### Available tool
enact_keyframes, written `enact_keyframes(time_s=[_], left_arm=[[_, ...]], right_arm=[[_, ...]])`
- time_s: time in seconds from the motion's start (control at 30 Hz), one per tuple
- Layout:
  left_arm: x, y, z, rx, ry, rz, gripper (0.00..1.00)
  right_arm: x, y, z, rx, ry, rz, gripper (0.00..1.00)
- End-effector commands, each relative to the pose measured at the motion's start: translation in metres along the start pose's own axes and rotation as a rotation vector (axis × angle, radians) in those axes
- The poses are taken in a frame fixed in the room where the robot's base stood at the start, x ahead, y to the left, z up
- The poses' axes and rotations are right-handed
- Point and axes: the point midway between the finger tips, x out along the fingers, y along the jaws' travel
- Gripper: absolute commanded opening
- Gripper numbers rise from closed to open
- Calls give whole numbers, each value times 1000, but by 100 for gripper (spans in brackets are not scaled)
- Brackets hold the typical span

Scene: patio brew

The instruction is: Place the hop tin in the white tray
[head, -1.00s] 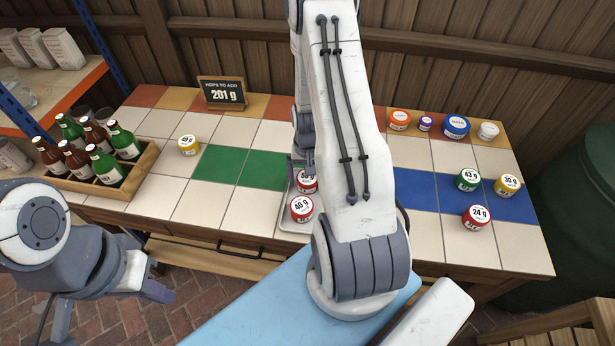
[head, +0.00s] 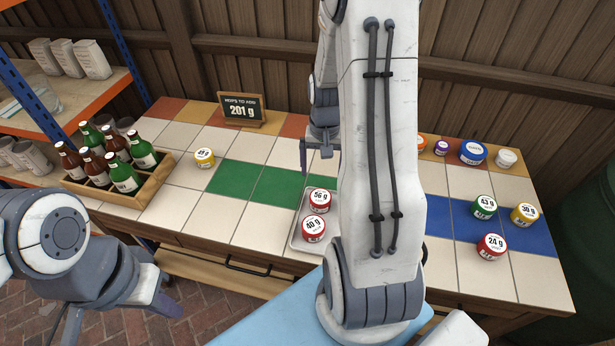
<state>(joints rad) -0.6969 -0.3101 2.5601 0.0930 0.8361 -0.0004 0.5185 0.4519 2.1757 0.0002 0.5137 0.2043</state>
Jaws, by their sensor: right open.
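The white tray (head: 296,244) lies at the front middle of the tiled table, partly hidden behind my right arm. Two red tins are in its visible part: one marked 56 g (head: 320,201) and, in front of it, one marked 40 g (head: 313,229). My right gripper (head: 314,158) is open and empty, behind and above the 56 g tin and apart from it. A yellow tin marked 49 g (head: 204,158) stands on white tiles left of the green strip. My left gripper (head: 165,300) is low at the table's front left; its jaws do not show clearly.
A green tin (head: 484,208), a yellow 30 g tin (head: 524,215) and a red 24 g tin (head: 491,247) stand at the right. Blue (head: 473,152) and white (head: 506,158) containers are at the back right. A bottle crate (head: 150,190) stands left; a 201 g sign (head: 241,109) stands at the back.

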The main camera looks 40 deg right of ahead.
Motion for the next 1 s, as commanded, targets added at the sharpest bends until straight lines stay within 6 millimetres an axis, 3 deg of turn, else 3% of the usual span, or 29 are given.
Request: enact_keyframes(time_s=[0.23, 0.37, 0.47, 0.5, 0.63, 0.8, 0.9, 1.0], left_arm=[[0, 0, 0, 0, 0, 0, 0], [0, 0, 0, 0, 0, 0, 0], [0, 0, 0, 0, 0, 0, 0], [0, 0, 0, 0, 0, 0, 0], [0, 0, 0, 0, 0, 0, 0], [0, 0, 0, 0, 0, 0, 0], [0, 0, 0, 0, 0, 0, 0], [0, 0, 0, 0, 0, 0, 0]], right_arm=[[-7, -9, 4, -30, 2, -2, 100], [-29, -53, 32, -187, 11, -10, 100], [-55, -99, 79, -393, 18, -23, 100], [-66, -115, 102, -485, 20, -29, 100], [-93, -146, 184, -781, 19, -51, 100], [-116, -145, 273, -1116, 9, -78, 100], [-122, -136, 305, -1252, 4, -90, 100], [-124, -128, 322, -1329, -2, -95, 100]])
